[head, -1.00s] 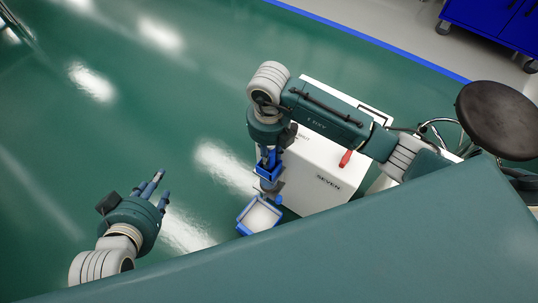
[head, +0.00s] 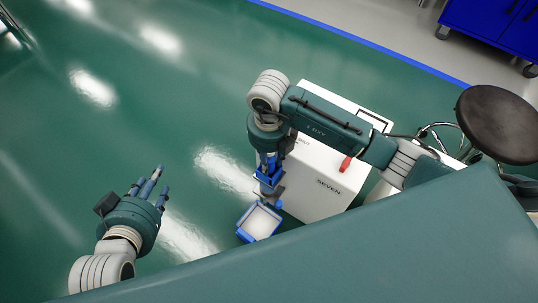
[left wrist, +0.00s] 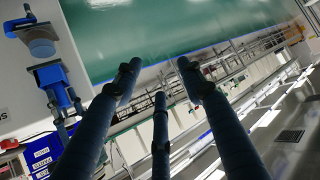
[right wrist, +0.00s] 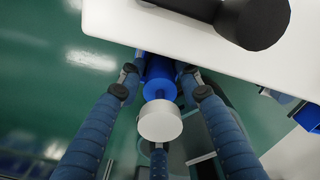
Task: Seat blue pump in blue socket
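The blue pump (right wrist: 160,78) shows in the right wrist view as a blue body with a pale round disc at its near end. It is between the fingers of my right gripper (right wrist: 160,72), which look spread around it; I see no clear squeeze. In the head view my right gripper (head: 268,178) points down beside the white cabinet, with blue parts at its fingers. A blue-rimmed, pale-centred tray-like piece (head: 242,232) is just below it. I cannot tell which blue fixture is the socket. My left gripper (head: 154,187) is open and empty, away to the left.
The white cabinet (head: 325,180) marked SEVEN stands right of my right gripper, with a red handle (head: 346,161). A dark stool (head: 498,122) is farther right. Green floor is clear at left.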

